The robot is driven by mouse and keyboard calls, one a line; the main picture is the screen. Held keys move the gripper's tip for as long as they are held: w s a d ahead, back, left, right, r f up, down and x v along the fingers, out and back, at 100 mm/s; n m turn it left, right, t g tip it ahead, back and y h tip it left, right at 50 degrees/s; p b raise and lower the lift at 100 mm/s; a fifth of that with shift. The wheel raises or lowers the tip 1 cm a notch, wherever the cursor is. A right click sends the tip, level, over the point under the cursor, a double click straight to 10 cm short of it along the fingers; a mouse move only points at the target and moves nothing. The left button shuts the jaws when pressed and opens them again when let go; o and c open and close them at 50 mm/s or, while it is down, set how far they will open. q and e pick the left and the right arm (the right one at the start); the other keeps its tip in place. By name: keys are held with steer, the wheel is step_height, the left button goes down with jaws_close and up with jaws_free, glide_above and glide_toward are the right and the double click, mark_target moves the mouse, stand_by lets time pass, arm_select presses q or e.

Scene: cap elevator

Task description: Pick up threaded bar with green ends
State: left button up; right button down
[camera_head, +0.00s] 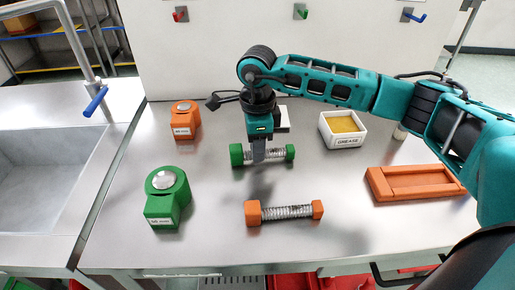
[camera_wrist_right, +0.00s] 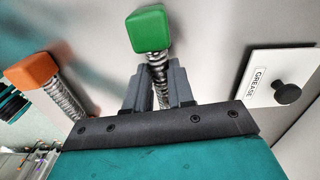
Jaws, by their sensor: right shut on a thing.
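The threaded bar with green ends (camera_head: 237,155) lies across the middle of the steel table in the head view. My right gripper (camera_head: 258,157) points down onto its middle and is shut on it. In the right wrist view, one green end (camera_wrist_right: 148,29) sticks out past the fingers of my right gripper (camera_wrist_right: 159,88), with the metal thread between them. The other end is hidden there. I cannot tell whether the bar touches the table. My left gripper is not in view.
A threaded bar with orange ends (camera_head: 285,213) lies in front. Green (camera_head: 165,205) and orange (camera_head: 184,121) blocks with metal buttons stand left. A grease box (camera_head: 343,130) and an orange tray (camera_head: 376,184) stand right. A sink (camera_head: 45,165) lies far left.

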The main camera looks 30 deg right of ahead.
step_height(320, 180, up, 20)
steer(key=shift+f, duration=0.2)
stand_by(0.4)
